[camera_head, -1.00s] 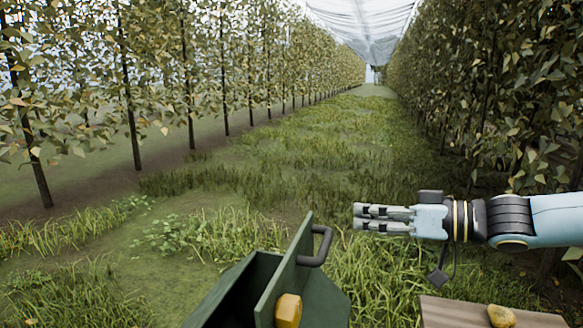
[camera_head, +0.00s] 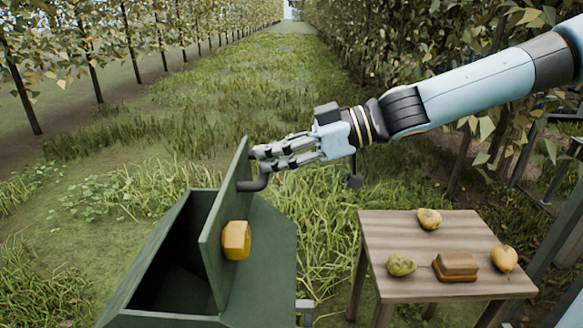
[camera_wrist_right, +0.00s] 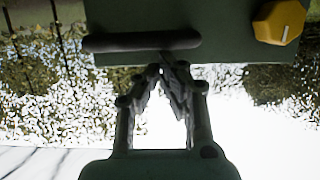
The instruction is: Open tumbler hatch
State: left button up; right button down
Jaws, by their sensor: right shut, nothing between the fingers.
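The tumbler is a dark green box (camera_head: 262,285) at the bottom left of the head view. Its hatch (camera_head: 222,225) is a green panel standing upright, with the dark opening showing to its left. The hatch carries a dark bar handle (camera_head: 252,185) and a yellow knob (camera_head: 236,240). My right gripper (camera_head: 254,160) is shut and empty, its fingertips right by the handle and the hatch's upper edge. In the right wrist view the fingertips (camera_wrist_right: 162,70) meet just below the handle (camera_wrist_right: 140,41); I cannot tell whether they touch it. My left gripper is out of view.
Tree rows line both sides of a grassy lane (camera_head: 230,85). A dark frame stands at far right.

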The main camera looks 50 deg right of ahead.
jog(key=shift+b+x, duration=0.7)
jog(key=shift+x, duration=0.1)
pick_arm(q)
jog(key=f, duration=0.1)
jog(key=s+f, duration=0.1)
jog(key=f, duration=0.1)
pick_arm(e)
jog(key=shift+w+a+f, duration=0.1)
jog(key=shift+w+a, duration=0.05)
jog(key=shift+w, duration=0.05)
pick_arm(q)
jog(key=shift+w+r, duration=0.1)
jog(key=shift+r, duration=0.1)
pick_arm(e)
jog(key=shift+s+d+f+t+y, duration=0.1)
jog(key=shift+s+d+t+y, duration=0.2)
jog(key=shift+s+d, duration=0.2)
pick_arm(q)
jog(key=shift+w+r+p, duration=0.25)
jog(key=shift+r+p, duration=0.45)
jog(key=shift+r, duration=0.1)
pick_arm(e)
jog(key=s+d+f, duration=0.1)
jog(key=s+d+f+t+y, duration=0.1)
jog(key=shift+s, duration=0.25)
